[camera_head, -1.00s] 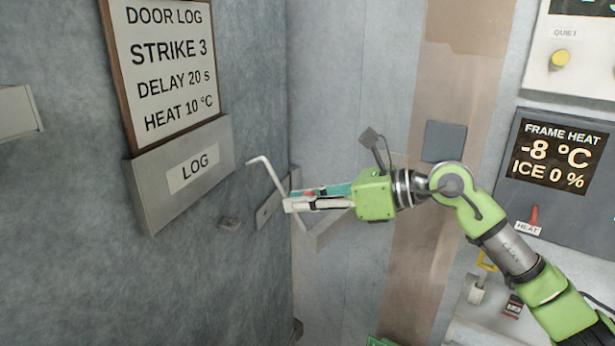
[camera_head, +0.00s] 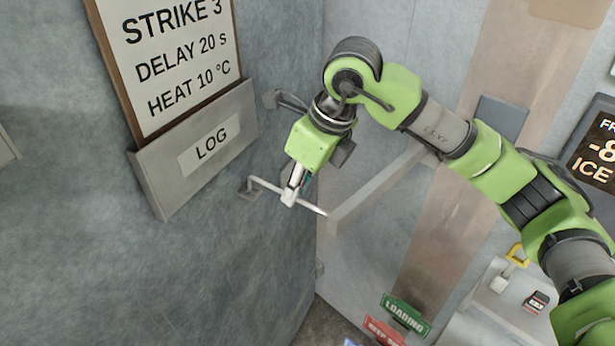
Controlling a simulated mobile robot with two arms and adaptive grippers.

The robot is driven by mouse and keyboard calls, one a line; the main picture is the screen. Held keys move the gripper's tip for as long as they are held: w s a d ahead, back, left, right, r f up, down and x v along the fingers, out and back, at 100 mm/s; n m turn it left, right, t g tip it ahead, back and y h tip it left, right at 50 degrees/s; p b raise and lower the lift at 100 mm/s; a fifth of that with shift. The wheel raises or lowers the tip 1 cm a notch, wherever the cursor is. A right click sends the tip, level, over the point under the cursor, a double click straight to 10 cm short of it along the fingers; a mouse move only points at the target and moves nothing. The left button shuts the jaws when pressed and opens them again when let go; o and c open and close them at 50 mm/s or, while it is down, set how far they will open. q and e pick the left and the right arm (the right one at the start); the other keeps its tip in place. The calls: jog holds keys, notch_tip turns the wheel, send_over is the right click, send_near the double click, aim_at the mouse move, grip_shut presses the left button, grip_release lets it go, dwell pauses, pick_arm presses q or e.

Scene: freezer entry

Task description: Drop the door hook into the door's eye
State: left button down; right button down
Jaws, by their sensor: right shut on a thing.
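The door hook (camera_head: 312,208) is a thin pale rod with a bent end. My right gripper (camera_head: 291,197) points down and is shut on its middle. The bent end is at the left, over or at the door's eye (camera_head: 248,191), a small grey bracket on the blue-grey door face below the LOG box. I cannot tell whether the tip is inside the eye. The rod's other end runs right toward the pale wall. My left gripper is not in view.
The LOG box (camera_head: 171,186) and the door log board (camera_head: 190,95) are on the door, close to my wrist. A grey bar (camera_head: 375,192) sticks out at the right wall. Green (camera_head: 405,316) and red (camera_head: 384,332) signs lie low down. A shelf with small items is at lower right.

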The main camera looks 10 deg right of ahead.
jog(key=shift+w+a+f+g+h, duration=0.2)
jog(key=shift+f+g+h, duration=0.15)
jog(key=shift+h, duration=0.15)
jog(key=shift+f, duration=0.1)
jog(key=shift+a+f+h, duration=0.1)
jog(key=shift+f+h, duration=0.1)
jog(key=shift+h, duration=0.2)
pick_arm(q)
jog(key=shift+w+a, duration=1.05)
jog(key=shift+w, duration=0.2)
pick_arm(e)
jog(key=shift+g, duration=0.25)
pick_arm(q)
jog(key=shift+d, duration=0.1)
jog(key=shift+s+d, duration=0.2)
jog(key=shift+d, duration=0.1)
pick_arm(e)
jog(key=c, duration=1.9)
grip_release()
jog(key=shift+f, duration=0.1)
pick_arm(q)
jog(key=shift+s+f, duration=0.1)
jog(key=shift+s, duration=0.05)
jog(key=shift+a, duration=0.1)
